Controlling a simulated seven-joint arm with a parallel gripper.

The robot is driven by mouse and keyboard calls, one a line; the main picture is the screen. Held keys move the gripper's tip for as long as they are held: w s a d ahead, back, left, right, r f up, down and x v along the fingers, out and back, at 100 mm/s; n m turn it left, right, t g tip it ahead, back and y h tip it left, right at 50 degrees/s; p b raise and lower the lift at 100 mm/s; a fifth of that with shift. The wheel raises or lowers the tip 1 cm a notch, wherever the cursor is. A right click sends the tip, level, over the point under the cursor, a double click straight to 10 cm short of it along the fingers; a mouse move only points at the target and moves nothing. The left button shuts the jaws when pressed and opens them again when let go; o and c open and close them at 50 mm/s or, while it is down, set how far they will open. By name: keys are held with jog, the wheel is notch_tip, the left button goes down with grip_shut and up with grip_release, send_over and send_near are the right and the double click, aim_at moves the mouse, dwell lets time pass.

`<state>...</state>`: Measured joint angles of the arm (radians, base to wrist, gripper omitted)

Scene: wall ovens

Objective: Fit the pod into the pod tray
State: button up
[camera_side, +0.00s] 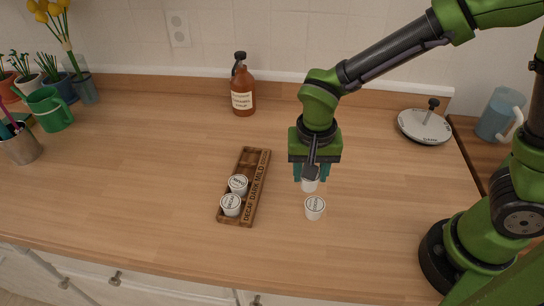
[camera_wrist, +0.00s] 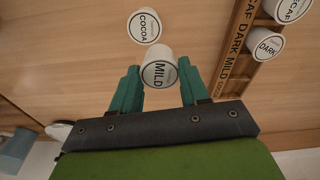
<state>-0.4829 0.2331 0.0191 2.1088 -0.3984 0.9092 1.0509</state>
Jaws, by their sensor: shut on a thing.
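My gripper (camera_side: 311,176) is shut on a white pod marked MILD (camera_wrist: 160,68), held between the teal fingers. In the side view the held pod (camera_side: 310,185) is partly hidden by the gripper, right of the pod tray. Whether it clears the counter is hard to tell. The wooden pod tray (camera_side: 258,185) has a label strip reading DECAF, DARK, MILD and a last word seen as COCOA in the wrist view. Two white pods sit in its near compartments: DECAF (camera_side: 230,205) and DARK (camera_side: 238,184). The far compartments look empty.
A loose COCOA pod (camera_side: 315,207) stands on the counter just in front of my gripper. A syrup bottle (camera_side: 243,87) stands behind the tray. The counter between gripper and tray is clear.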

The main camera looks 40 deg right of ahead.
jog(key=shift+w+d+f+n, duration=0.2)
jog(key=shift+w+n, duration=0.1)
jog(key=shift+n, duration=0.1)
jog(key=shift+w+a, duration=0.15)
jog(key=shift+w, duration=0.15)
send_over(245, 174)
jog(key=shift+s+a+f+n, duration=0.1)
jog(key=shift+s+f+n, duration=0.2)
jog(key=shift+f, duration=2.15)
jog(key=shift+f, duration=0.1)
jog(key=o, duration=1)
